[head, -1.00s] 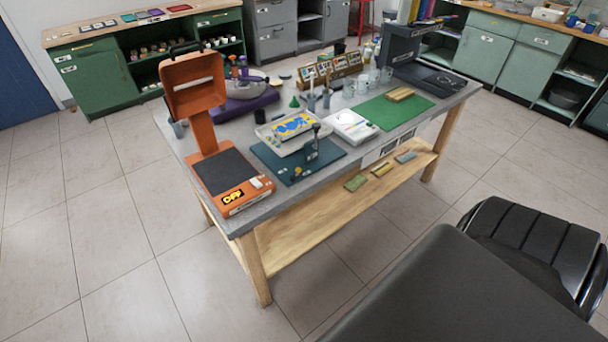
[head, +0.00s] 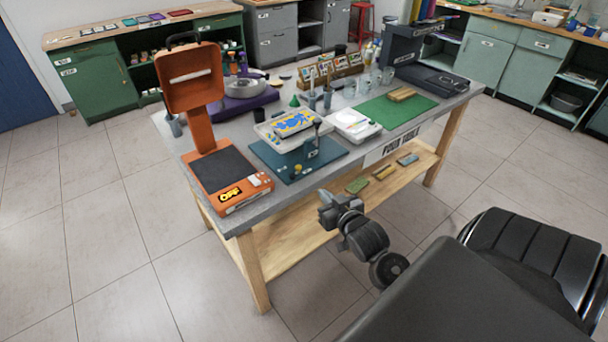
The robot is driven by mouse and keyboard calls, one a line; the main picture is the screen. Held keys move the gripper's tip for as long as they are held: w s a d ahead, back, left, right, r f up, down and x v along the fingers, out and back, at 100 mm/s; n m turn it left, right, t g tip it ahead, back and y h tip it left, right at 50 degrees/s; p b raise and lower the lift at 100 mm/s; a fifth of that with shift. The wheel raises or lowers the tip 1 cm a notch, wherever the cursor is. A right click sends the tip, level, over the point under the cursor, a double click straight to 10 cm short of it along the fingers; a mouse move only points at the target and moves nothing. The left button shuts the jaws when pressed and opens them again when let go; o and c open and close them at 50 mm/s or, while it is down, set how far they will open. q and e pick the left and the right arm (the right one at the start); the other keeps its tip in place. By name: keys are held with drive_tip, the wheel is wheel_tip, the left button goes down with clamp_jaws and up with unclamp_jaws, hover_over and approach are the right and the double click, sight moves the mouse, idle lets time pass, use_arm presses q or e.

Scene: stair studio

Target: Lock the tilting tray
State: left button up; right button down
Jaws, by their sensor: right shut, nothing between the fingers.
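The tilting tray (head: 265,131) is a white tray holding a blue and yellow sheet, on a dark teal base (head: 338,153) at the front middle of the workbench. A dark lever with a round knob (head: 317,123) stands upright at the tray's front right corner. A small yellow knob shows low on the base. Whether a latch is engaged is too small to tell. My right gripper (head: 326,207) is shut and empty, in front of the bench's near edge, lower in the picture than the tray and apart from it. My left gripper is out of view.
An orange machine with a raised lid (head: 194,78) and an "OFF" display stands left of the tray. A white device (head: 354,125) and green mat (head: 395,111) lie right of it. The lower shelf (head: 290,235) holds several small blocks. Open floor lies in front.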

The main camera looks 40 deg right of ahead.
sight(300, 169)
use_arm(q)
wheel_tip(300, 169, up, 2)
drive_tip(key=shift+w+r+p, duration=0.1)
drive_tip(key=shift+p, duration=1)
use_arm(e)
drive_tip(key=x, duration=1.4)
